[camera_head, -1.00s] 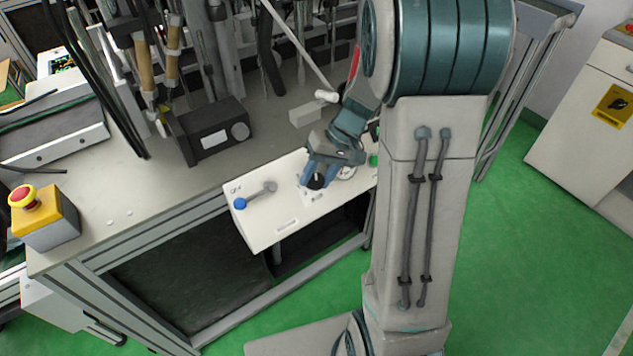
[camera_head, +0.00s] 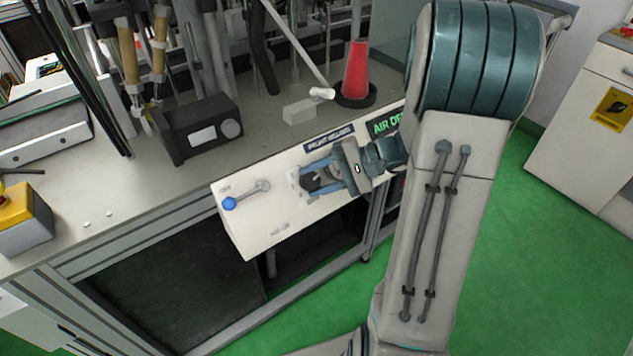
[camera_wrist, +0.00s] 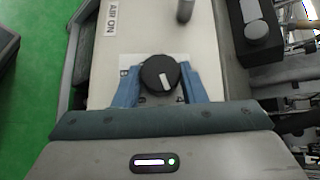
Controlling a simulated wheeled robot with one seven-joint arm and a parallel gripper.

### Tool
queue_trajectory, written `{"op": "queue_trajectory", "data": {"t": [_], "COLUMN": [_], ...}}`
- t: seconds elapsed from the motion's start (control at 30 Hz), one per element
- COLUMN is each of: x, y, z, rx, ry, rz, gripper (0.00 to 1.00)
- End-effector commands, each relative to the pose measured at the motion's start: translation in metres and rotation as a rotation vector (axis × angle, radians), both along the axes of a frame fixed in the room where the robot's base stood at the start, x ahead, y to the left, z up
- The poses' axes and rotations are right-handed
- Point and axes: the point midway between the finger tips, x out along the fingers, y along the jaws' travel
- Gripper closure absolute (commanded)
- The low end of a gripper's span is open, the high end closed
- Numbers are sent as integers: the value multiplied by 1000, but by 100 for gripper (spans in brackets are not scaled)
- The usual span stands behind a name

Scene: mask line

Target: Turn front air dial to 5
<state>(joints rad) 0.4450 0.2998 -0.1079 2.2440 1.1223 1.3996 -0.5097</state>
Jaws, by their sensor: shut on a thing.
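The front air dial is a round black knob with a white pointer line, set on a white panel (camera_head: 262,225). In the wrist view the dial (camera_wrist: 161,75) sits between the blue fingers of my gripper (camera_wrist: 160,88), and the pointer is tilted slightly. In the head view my gripper (camera_head: 318,181) reaches in from the right, with its blue fingers around the dial. It is shut on the dial. The scale numbers around the dial are mostly hidden by the fingers, so I cannot read the setting.
A lever with a blue ball end (camera_head: 229,203) stands left of the dial. A red cone (camera_head: 356,70), a small grey block (camera_head: 299,111) and a dark box with a round knob (camera_head: 205,130) stand behind the panel. A yellow box (camera_head: 22,215) is at the far left.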

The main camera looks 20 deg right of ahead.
Motion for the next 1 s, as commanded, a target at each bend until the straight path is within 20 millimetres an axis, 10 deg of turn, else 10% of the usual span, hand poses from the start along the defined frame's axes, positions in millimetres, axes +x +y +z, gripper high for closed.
{"op": "queue_trajectory", "data": {"t": [1.0], "x": [-2], "y": [0], "z": [-2], "rx": [265], "ry": [83], "rz": [-232], "gripper": [85]}}
